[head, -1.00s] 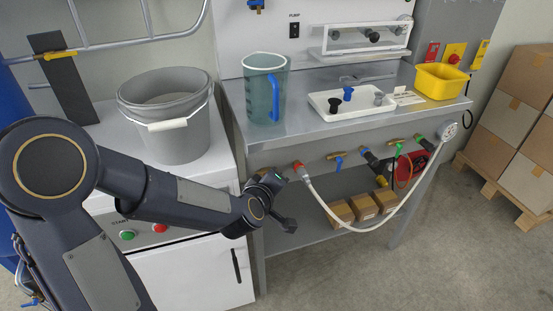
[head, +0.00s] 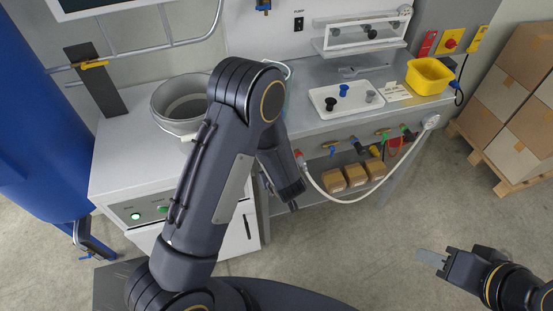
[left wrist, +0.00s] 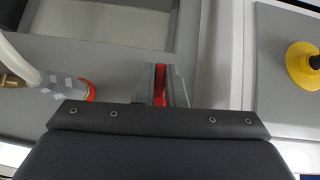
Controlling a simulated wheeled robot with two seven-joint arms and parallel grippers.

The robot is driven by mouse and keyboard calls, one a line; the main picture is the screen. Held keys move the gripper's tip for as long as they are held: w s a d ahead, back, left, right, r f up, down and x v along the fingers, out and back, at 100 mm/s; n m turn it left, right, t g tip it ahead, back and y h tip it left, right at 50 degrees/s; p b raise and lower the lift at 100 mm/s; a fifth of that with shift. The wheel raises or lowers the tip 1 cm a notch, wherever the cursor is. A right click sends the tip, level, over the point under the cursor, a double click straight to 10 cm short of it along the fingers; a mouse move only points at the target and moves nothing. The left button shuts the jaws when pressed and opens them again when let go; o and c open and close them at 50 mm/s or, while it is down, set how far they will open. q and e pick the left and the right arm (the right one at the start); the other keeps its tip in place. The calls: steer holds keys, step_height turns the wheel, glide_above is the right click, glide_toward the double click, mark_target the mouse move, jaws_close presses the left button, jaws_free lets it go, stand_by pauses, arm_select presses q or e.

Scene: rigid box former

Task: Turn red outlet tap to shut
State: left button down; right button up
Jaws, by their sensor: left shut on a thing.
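In the left wrist view, my left gripper (left wrist: 161,85) is shut on the red tap handle (left wrist: 160,88), a narrow red strip between its fingers. In the head view, my left gripper (head: 290,192) points down in front of the bench's left end, and my arm hides the tap. The red hose connection (head: 299,155) shows just right of it. My right gripper (head: 434,258) is over the floor at lower right, away from everything; its finger gap is unclear.
The steel bench (head: 330,124) carries a white tray (head: 361,95) and a yellow bin (head: 430,76). A grey bucket (head: 180,105) stands on the white cabinet (head: 125,160). The white hose (head: 350,201) loops below the bench front, before small boxes (head: 356,174). The floor ahead is clear.

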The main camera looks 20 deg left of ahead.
arm_select(q)
steer(key=shift+a+y+p, duration=0.15)
steer(key=shift+y+p, duration=0.25)
steer(key=shift+p, duration=0.4)
steer(key=c, duration=1.5)
jaws_free()
steer(key=v, duration=0.8)
steer(key=shift+w, duration=0.2)
